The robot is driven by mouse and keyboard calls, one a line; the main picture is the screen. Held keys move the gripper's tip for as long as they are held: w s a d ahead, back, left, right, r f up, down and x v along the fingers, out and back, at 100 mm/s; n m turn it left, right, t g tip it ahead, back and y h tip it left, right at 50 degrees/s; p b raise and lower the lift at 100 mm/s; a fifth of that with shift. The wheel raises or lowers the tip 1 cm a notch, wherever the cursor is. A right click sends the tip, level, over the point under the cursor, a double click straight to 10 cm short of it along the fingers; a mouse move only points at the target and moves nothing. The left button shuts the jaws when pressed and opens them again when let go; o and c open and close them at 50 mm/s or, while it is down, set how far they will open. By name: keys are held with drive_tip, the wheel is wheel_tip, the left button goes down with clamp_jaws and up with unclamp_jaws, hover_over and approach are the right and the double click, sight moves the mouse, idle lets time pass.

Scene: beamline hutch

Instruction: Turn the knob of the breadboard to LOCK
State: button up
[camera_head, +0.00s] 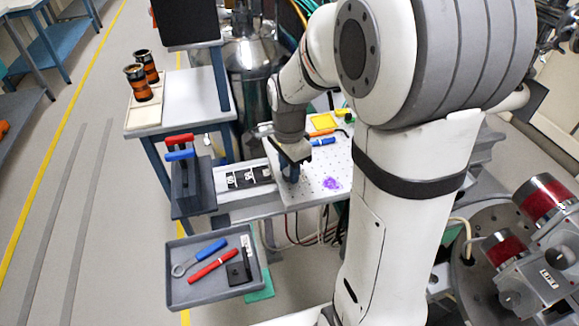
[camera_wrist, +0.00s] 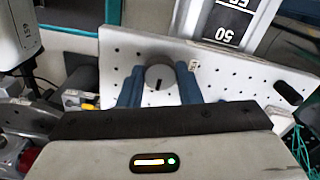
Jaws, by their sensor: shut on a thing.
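The breadboard (camera_head: 312,188) is a white perforated plate; in the wrist view it is the pale plate with dark holes (camera_wrist: 228,67). Its knob (camera_wrist: 159,73) is a round grey cap with a short dark mark on its face, near the middle of the wrist view. My gripper (camera_wrist: 158,86) has its two blue fingers on either side of the knob, shut on it. A small label (camera_wrist: 193,64) sits just right of the knob, too small to read. In the head view my gripper (camera_head: 291,171) is down at the board's left part, and hides the knob.
A black scale strip with white numbers (camera_head: 246,179) lies left of the board. Yellow (camera_head: 322,121) and blue (camera_head: 323,142) items are at its back. A grey tray (camera_head: 190,296) with tools is in front. A black block with red and blue handles (camera_head: 188,186) stands left.

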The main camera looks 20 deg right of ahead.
drive_tip(key=o, duration=1)
drive_tip(key=shift+r, duration=0.15)
wheel_tip(320, 180, up, 8)
drive_tip(key=shift+f+p, duration=0.25)
drive_tip(key=shift+p, duration=0.25)
